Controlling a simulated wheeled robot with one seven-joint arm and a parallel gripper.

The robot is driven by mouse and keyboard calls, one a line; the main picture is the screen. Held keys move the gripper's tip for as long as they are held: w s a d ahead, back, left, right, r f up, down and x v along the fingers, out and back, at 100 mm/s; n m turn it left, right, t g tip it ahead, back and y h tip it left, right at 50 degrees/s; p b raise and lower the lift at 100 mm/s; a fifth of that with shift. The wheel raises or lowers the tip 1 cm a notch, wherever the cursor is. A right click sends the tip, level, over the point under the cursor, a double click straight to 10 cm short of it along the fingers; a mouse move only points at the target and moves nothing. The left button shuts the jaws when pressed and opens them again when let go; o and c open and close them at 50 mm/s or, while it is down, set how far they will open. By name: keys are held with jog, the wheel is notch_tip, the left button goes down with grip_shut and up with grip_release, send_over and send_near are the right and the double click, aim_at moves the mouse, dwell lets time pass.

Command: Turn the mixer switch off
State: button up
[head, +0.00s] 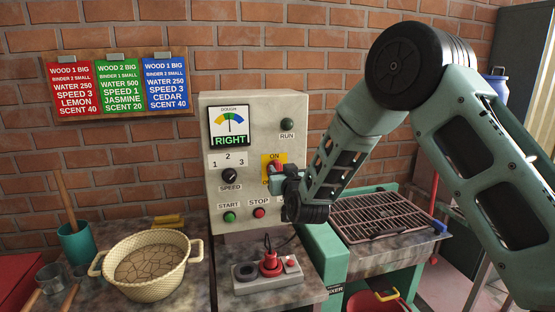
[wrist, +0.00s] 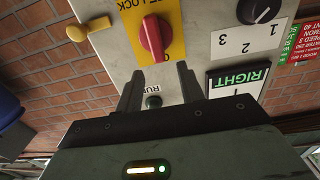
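The mixer switch is a red rotary handle (head: 277,165) on a yellow plate (head: 266,160) marked ON at the top, on the front of the beige control box (head: 246,120). Its lower part and the lower lettering are mostly hidden by my gripper (head: 273,179). In the upside-down wrist view, the red handle (wrist: 152,38) stands roughly upright in the picture, just beyond my fingertips. My gripper (wrist: 159,72) is open and empty, its two fingers apart. I cannot tell whether a finger touches the handle.
The box also carries a speed knob (head: 230,176), a START button (head: 230,217), a STOP button (head: 259,213), a RUN lamp (head: 287,125) and a RIGHT gauge (head: 229,125). Below stand a joystick unit (head: 269,277) and a basket (head: 147,264). A rack (head: 379,215) lies right.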

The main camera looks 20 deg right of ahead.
aim_at(277, 164)
jog(key=shift+w+p, duration=0.65)
jog(key=shift+w, duration=1.95)
grip_shut()
